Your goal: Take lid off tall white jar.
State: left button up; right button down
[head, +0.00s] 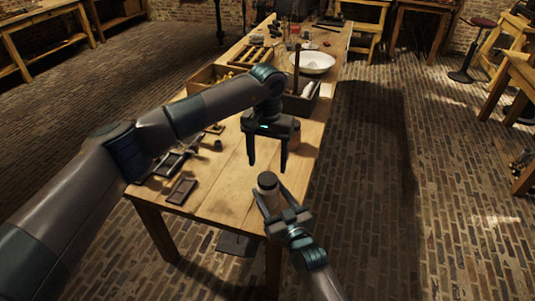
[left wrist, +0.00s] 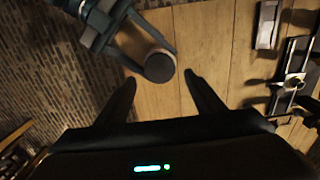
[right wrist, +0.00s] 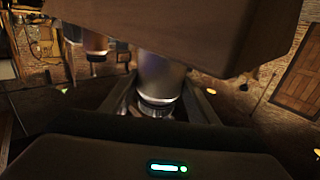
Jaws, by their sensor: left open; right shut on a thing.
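The tall white jar (head: 267,187) is near the front right corner of the table, its dark round lid (head: 268,178) on top. My right gripper (head: 269,195) is shut around the jar's body. In the right wrist view the pale jar (right wrist: 160,77) shows between the fingers; whether its base touches the table is unclear. My left gripper (head: 267,165) is open above the lid, fingers pointing down. In the left wrist view the lid (left wrist: 159,67) lies just beyond the open fingertips (left wrist: 160,80), not touching them.
Wooden boxes (head: 205,78), an upright dark post (head: 296,68) and a white bowl (head: 316,62) stand farther back. Bare tabletop lies between the jar and the trays. Open brick floor is right of the table.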

aim_at(268, 178)
pick_arm(q)
jog(key=shift+f, duration=2.75)
jog(key=shift+c, duration=0.2)
jog(key=c, duration=1.1)
jog(key=shift+o, duration=0.2)
